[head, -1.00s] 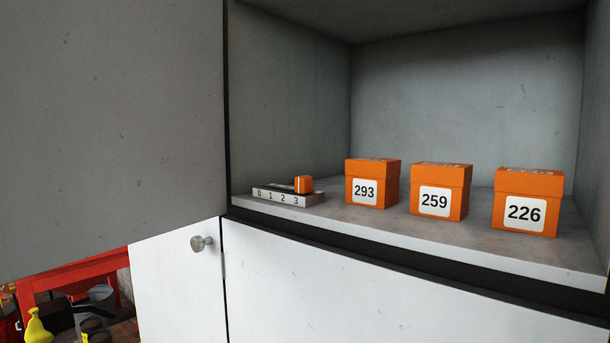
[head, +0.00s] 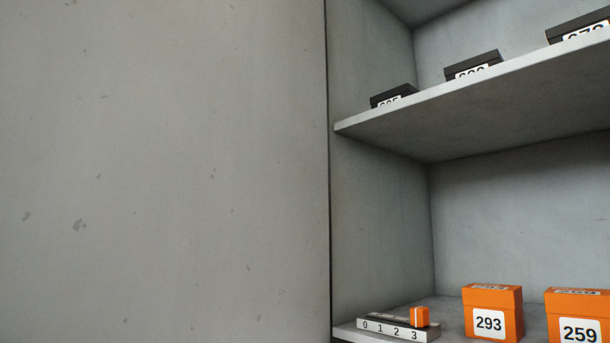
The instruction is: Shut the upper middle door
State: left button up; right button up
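A large grey door panel (head: 160,170) fills the left half of the head view. It stands open at the left side of a grey cabinet compartment. I see its plain, scuffed face; its handle and outer edge are out of view. Whether it is the upper middle door, I cannot tell from this view alone. Neither of my grippers is in view.
The open cabinet has an upper shelf (head: 480,105) with several black numbered boxes (head: 473,66). Below are orange boxes marked 293 (head: 492,312) and 259 (head: 578,316), and a strip numbered 0 to 3 (head: 392,329) with a small orange block (head: 419,316).

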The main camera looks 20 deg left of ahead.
aim_at(164, 175)
jog(key=k+j+z, duration=0.25)
jog(key=j, duration=0.5)
jog(key=k+j+z, duration=0.2)
jog(key=k+j, duration=0.2)
jog(key=j, duration=0.35)
jog(key=k+j+z, duration=0.25)
jog(key=k+j, duration=0.15)
jog(key=j, duration=0.25)
jog(key=k+j+z, duration=0.25)
jog(key=k+j, duration=0.25)
jog(key=u, duration=0.5)
jog(key=k, duration=0.05)
